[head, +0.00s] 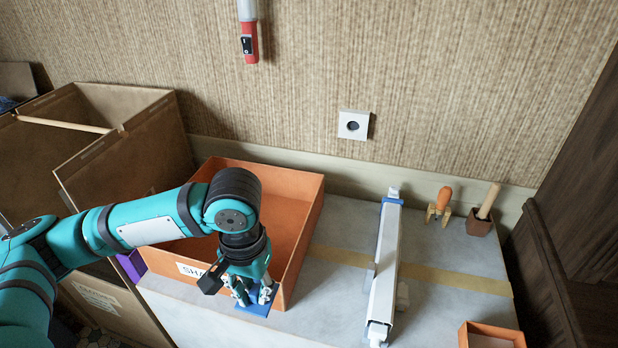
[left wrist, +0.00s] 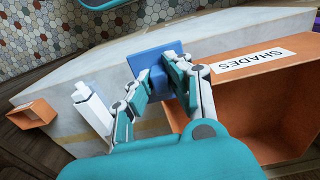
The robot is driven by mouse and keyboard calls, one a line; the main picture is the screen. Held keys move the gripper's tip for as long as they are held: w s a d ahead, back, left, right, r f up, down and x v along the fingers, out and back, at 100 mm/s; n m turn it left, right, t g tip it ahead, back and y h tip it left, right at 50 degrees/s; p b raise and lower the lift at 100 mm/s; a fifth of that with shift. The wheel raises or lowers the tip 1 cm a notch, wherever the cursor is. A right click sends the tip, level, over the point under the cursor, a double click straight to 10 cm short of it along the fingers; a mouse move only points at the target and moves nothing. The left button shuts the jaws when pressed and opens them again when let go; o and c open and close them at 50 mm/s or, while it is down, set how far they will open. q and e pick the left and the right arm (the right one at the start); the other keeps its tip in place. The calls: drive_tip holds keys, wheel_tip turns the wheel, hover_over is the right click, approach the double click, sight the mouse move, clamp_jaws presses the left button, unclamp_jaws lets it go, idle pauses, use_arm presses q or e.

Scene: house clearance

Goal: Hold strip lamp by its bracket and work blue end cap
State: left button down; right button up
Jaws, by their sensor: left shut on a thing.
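The strip lamp (head: 384,265) is a long white bar lying on the grey worktop, right of my left gripper. Part of the lamp shows in the left wrist view (left wrist: 93,108). My left gripper (head: 252,292) points down at the near right corner of the orange box, shut on a flat blue piece (left wrist: 149,62). The piece is apart from the lamp. My right gripper is not in view.
The orange box (head: 303,235), labelled SHADES, looks empty where visible. A small orange box (head: 490,332) stands at the near right. An orange-handled tool (head: 442,200) and a brown pot (head: 479,226) stand at the back. Cardboard boxes (head: 120,150) are at left.

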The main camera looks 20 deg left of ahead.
use_arm(q)
drive_tip(key=s+d+r+m+p, duration=0.1)
drive_tip(key=d+r+m+p, duration=0.15)
drive_tip(key=d+p, duration=0.8)
drive_tip(key=s+d+r+m+p, duration=0.2)
drive_tip(key=d+r+p, duration=0.2)
drive_tip(key=d+p, duration=0.7)
wheel_tip(320, 180, down, 7)
drive_tip(key=d+b, duration=0.1)
drive_tip(key=b, duration=0.8)
drive_tip(key=a+r+p, duration=0.3)
drive_tip(key=a+p, duration=0.2)
drive_tip(key=p, duration=0.2)
drive_tip(key=shift+w+r, duration=0.15)
drive_tip(key=shift+r, duration=0.15)
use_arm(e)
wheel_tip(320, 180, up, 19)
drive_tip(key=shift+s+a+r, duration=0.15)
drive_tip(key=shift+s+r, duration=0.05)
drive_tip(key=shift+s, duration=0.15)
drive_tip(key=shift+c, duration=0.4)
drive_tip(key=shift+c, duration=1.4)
